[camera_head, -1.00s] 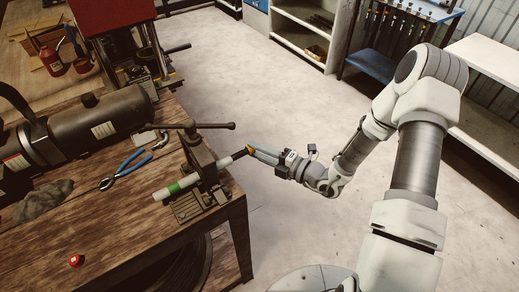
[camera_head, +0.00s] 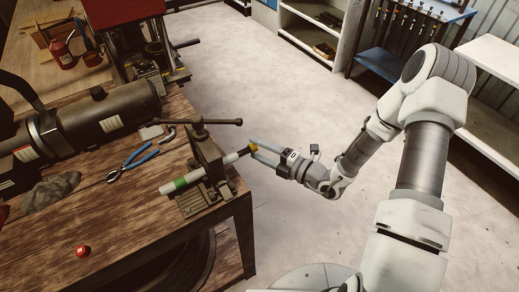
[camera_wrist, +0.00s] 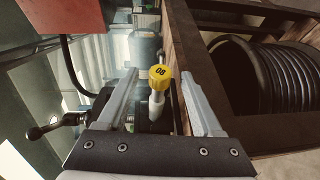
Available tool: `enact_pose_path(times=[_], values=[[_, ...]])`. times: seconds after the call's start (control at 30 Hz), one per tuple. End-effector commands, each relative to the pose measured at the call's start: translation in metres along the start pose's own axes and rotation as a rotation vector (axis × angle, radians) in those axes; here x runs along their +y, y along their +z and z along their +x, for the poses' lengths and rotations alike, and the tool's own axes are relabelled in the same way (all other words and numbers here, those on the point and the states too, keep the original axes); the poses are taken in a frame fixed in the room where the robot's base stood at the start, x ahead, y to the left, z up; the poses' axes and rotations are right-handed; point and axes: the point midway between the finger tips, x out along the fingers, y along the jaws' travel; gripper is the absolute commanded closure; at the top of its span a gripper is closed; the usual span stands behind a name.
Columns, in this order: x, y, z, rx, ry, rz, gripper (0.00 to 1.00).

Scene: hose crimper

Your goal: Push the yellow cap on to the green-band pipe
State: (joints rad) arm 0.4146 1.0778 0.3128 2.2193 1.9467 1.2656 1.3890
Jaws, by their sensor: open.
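The white pipe with a green band (camera_head: 180,183) is held slantwise in the bench vise (camera_head: 205,155), its right end sticking out past the table's edge. The yellow cap (camera_head: 253,147) is at that right end and appears to sit on it; how far on I cannot tell. The wrist view shows the cap's marked face (camera_wrist: 160,72), with a white length of pipe (camera_wrist: 157,104) beside it. My gripper (camera_head: 254,149) is open, with one finger on each side of the cap and visible gaps in the wrist view (camera_wrist: 160,76).
A vise handle (camera_head: 215,122) sticks out above the pipe. Blue-handled pliers (camera_head: 133,162), a grey rag (camera_head: 52,191) and a small red object (camera_head: 83,251) lie on the wooden table (camera_head: 125,215). A coiled hose (camera_wrist: 255,75) is at right in the wrist view. The floor around my arm is clear.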

Motion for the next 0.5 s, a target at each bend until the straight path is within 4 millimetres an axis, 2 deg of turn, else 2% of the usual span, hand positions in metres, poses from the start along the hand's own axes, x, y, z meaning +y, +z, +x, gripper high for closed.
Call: enact_pose_path(times=[0.27,0.37,0.5], values=[[0.000,0.001,-0.003,-0.002,0.000,-0.001,0.33],[-0.001,0.002,-0.013,-0.005,-0.001,-0.001,0.33],[-0.001,0.003,-0.040,-0.008,-0.002,-0.001,0.33]])
